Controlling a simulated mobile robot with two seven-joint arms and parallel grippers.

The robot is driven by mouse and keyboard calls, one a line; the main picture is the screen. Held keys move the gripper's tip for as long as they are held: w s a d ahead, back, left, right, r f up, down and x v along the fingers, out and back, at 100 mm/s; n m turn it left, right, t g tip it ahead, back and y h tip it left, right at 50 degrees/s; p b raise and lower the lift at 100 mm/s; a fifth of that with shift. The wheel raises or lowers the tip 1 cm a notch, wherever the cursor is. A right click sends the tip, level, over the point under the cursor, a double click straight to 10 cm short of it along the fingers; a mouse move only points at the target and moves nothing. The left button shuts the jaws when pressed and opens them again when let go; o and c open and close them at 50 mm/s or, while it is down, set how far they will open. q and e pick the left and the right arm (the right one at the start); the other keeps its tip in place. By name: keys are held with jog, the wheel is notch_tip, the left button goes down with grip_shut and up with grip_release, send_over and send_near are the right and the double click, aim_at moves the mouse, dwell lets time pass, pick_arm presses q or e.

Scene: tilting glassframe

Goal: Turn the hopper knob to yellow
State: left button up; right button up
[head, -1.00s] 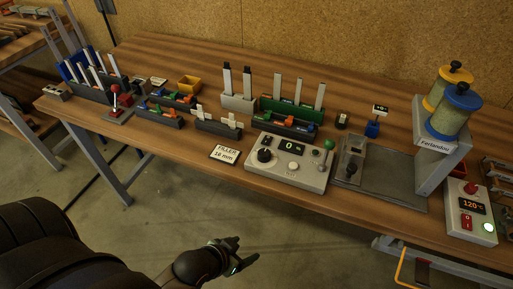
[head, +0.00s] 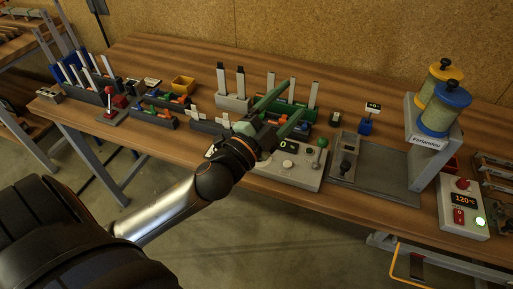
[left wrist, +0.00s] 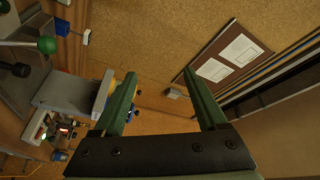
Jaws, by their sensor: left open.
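The yellow hopper (head: 441,82) and the blue hopper (head: 443,112) stand on the grey Ferlandou stand (head: 430,142) at the right of the bench. Each has a black knob on top. Which knob selects the hopper colour is not clear. My left gripper (head: 297,96) is open and empty, raised over the grey control box (head: 290,172), left of the hoppers. My arm hides the box's black dial and part of its display. In the left wrist view the open fingers (left wrist: 162,76) have nothing between them; the stand (left wrist: 70,88) shows at left, the hoppers mostly behind a finger.
A green-knobbed lever (head: 322,142) rises from the control box. A small blue block with a tag (head: 366,127) stands behind the grey metal base. The temperature box (head: 463,208) is at front right. Racks of parts (head: 158,115) fill the left.

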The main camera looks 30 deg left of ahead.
pick_arm(q)
jog(key=d+r+m+g+h, duration=0.1)
jog(key=d+r+m+h, duration=0.55)
jog(key=m+h, duration=0.45)
jog(key=s+d+f+m+g+h, duration=0.3)
jog(key=s+d+f+m+g, duration=0.15)
jog(key=m+g, duration=0.85)
jog(key=w+a+f+m+g+y, duration=0.1)
jog(key=a+f+m+y, duration=0.15)
jog(key=a+y, duration=0.35)
jog(key=a+f+m+y, duration=0.1)
jog(key=a+f+y, duration=0.25)
jog(key=a, duration=0.45)
jog(key=w+a+f+m+g+y, duration=0.15)
jog(key=a+f+y, duration=0.25)
jog(key=a, duration=0.4)
jog(key=shift+m+t, duration=0.25)
jog(key=shift+m, duration=0.05)
jog(key=x, duration=0.4)
jog(key=p+x, duration=0.1)
jog(key=x, duration=0.3)
jog(key=s+x, duration=0.1)
jog(key=x, duration=0.3)
jog(key=shift+d+f+p, duration=0.15)
jog(key=shift+d+p, duration=0.1)
jog(key=shift+p, duration=0.15)
jog(key=shift+c, duration=0.2)
grip_shut()
